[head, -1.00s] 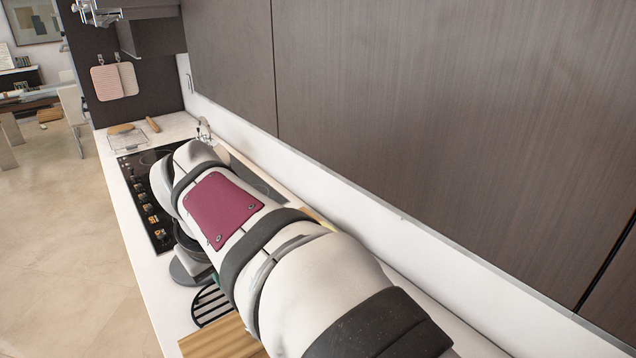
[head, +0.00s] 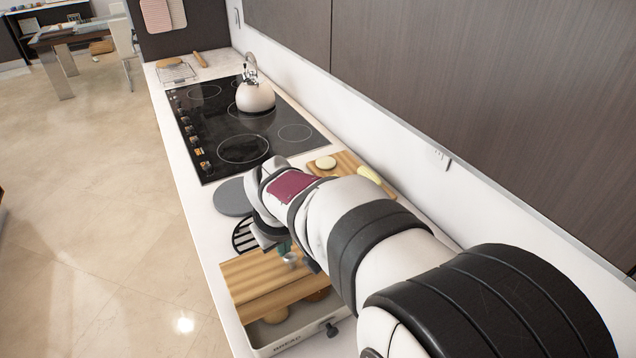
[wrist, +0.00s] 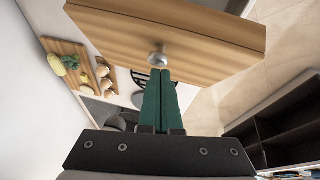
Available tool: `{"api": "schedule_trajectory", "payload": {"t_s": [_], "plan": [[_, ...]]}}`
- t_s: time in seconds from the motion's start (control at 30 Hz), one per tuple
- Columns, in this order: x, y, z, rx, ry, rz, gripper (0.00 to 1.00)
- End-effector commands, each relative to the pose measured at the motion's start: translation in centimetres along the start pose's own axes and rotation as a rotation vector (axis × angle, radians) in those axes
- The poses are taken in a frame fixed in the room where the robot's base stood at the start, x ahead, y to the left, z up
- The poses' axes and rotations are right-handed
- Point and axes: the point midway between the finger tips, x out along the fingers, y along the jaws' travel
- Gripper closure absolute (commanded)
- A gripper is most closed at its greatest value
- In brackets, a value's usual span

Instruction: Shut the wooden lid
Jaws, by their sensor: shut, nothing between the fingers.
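The wooden lid (head: 262,283) sits raised and tilted on a white bread box (head: 292,338), leaving its front part uncovered so the bread (head: 275,314) inside shows. In the wrist view the lid (wrist: 165,30) fills the top, with a round metal knob (wrist: 158,60) on its face. My gripper (wrist: 161,74) is shut and empty, its green fingertips right by the knob; I cannot tell whether they touch. In the head view my gripper (head: 286,250) is beside the knob (head: 290,258), partly hidden by my arm.
A cutting board (head: 345,160) with food stands by the wall. A black trivet (head: 243,236) and a grey round plate (head: 233,197) lie beyond the box. A kettle (head: 255,96) stands on the hob (head: 205,125). The counter's left edge drops to open floor.

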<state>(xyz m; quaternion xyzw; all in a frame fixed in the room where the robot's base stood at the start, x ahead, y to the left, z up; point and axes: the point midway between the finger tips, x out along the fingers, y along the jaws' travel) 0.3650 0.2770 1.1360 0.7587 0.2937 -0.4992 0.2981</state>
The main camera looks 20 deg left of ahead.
Motion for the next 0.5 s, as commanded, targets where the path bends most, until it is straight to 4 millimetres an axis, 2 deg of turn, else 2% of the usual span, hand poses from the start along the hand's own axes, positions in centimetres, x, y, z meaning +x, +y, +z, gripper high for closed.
{"api": "schedule_trajectory", "payload": {"t_s": [0.27, 0.5], "plan": [[0.2, -0.1, 0.9, 0.0, -0.002, 0.0, 1.0], [1.0, -0.6, 3.7, -0.001, -0.002, 0.0, 1.0]]}}
